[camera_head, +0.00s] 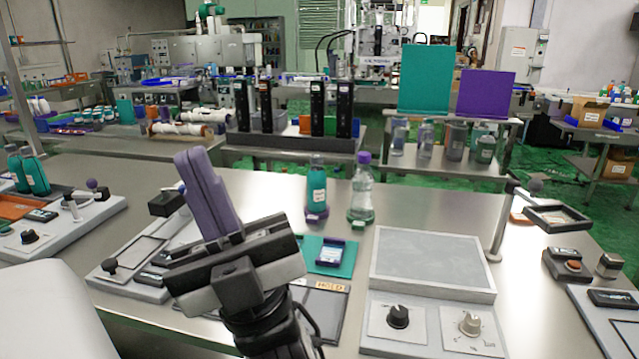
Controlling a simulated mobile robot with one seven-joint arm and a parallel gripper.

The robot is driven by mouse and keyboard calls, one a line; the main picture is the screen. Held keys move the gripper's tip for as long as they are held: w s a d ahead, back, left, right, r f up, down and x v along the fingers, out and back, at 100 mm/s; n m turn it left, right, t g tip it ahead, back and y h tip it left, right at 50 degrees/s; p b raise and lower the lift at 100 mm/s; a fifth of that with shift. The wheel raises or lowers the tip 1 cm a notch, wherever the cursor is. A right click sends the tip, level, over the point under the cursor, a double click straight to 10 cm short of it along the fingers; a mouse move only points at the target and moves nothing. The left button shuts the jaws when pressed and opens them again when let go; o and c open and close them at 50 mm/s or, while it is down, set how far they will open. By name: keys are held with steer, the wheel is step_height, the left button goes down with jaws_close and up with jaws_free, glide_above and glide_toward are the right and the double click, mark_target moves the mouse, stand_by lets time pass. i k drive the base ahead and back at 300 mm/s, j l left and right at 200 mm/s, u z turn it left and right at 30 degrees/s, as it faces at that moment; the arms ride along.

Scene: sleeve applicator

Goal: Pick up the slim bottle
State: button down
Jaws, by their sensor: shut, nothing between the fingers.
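Two bottles stand upright side by side on the steel table. One is a teal bottle (317,188) with a label and a purple band at its base. The other is a clear bottle (361,198) with a purple cap and a teal-tinted bottom. I cannot tell for sure which one is the slim bottle. My gripper (193,160) is raised at the left of centre, its two purple fingers pressed together and empty. It points up and away, left of both bottles and apart from them. My gripper and wrist hide part of the table and the devices behind them.
A grey device with a flat plate (428,262) and knobs stands at front centre-right. A teal mat (338,268) lies below the bottles. Teal bottles (28,172) stand far left. A post with a small tray (557,218) is at right. Bare steel shows around the two bottles.

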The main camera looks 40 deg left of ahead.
mark_target(317, 178)
steer(key=u, duration=1.2)
